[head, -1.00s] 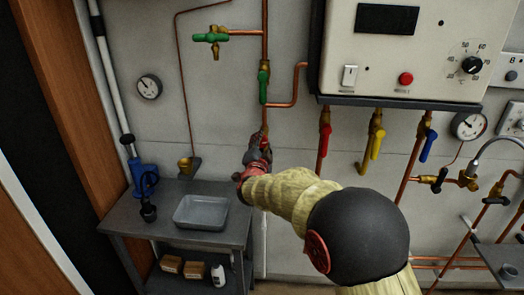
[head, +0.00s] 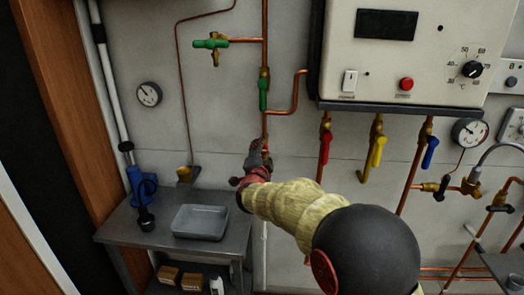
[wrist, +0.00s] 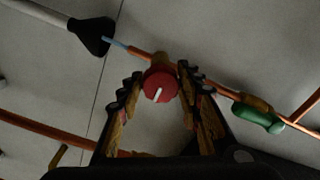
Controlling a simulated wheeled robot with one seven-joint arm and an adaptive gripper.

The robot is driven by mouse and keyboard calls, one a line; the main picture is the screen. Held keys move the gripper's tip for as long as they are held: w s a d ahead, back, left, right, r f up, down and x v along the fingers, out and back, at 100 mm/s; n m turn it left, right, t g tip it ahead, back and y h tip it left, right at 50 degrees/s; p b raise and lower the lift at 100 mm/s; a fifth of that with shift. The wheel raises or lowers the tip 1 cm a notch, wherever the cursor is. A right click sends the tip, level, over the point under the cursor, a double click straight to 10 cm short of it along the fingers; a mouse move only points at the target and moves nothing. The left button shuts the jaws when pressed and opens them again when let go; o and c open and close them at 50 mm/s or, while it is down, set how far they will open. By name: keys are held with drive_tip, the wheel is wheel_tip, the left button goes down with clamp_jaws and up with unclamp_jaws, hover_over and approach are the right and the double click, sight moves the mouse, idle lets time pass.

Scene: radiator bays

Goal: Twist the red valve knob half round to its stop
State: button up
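The red valve knob (wrist: 160,83) shows in the wrist view as a round red cap with a white mark pointing down and slightly left. It sits on a copper pipe. My gripper (wrist: 160,74) has its two fingers apart, one on each side of the knob, with the fingertips close to its edges. Whether they touch it is hard to tell. In the head view my gripper (head: 257,155) is at the wall, at the lower end of the vertical copper pipe (head: 265,110). My gripper and arm hide the knob there.
A green-handled valve (head: 263,92) is just above my gripper on the same pipe. The white boiler (head: 350,55) hangs to the right, with red (head: 325,148), yellow (head: 378,152) and blue (head: 430,152) levers below. A bench with a grey tray (head: 200,222) stands lower left.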

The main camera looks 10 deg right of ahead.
drive_tip(key=o, duration=0.3)
drive_tip(key=shift+o, duration=0.2)
drive_tip(key=shift+s+a, duration=0.1)
drive_tip(key=v, duration=1.1)
drive_tip(key=shift+s, duration=0.35)
drive_tip(key=shift+a, duration=0.1)
